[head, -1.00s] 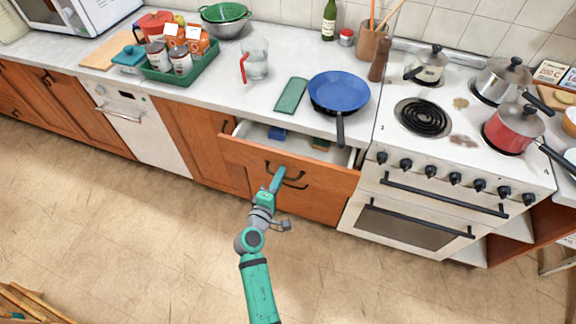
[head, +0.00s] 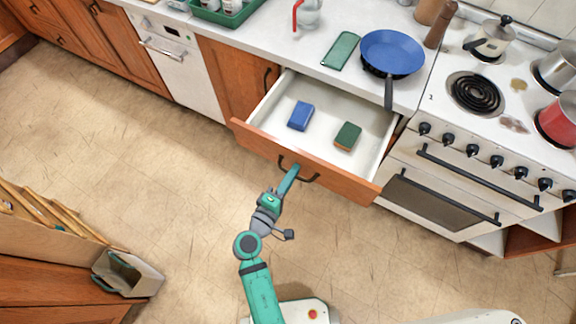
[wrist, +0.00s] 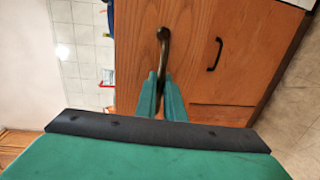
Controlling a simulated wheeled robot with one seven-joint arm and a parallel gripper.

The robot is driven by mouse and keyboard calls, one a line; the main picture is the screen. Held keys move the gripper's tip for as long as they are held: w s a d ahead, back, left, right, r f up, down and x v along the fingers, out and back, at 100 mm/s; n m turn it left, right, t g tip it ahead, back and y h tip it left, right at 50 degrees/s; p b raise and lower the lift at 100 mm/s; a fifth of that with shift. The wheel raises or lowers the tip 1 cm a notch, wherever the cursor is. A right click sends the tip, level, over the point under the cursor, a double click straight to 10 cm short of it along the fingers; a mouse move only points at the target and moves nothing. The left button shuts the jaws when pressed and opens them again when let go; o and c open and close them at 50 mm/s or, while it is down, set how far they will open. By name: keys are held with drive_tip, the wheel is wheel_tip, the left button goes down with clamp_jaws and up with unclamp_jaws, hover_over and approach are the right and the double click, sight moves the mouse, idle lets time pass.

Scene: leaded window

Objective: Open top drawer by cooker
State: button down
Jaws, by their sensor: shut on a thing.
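The top drawer (head: 330,168) beside the cooker (head: 460,150) is pulled well out. Its white inside shows a blue block-shaped item (head: 300,116) and a green and brown sponge-like item (head: 347,136). My gripper (head: 290,174) is at the drawer front, shut on its dark handle (head: 309,177). In the wrist view, the green fingers (wrist: 162,95) meet around the lower part of the dark handle (wrist: 163,45). The exact contact is partly hidden by the fingers.
A blue frying pan (head: 392,54) and a green cloth-like item (head: 341,50) lie on the counter above the drawer. A white dishwasher (head: 175,65) stands to the left. Wooden furniture (head: 50,265) and a grey bin (head: 128,274) are at lower left. The floor (head: 150,165) between is clear.

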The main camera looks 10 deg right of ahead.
drive_tip(key=shift+s+a, duration=0.1)
drive_tip(key=shift+a, duration=0.15)
drive_tip(key=c, duration=1.9)
unclamp_jaws()
drive_tip(key=shift+o, duration=0.2)
drive_tip(key=shift+d, duration=0.1)
drive_tip(key=v, duration=1.1)
drive_tip(key=shift+d, duration=0.1)
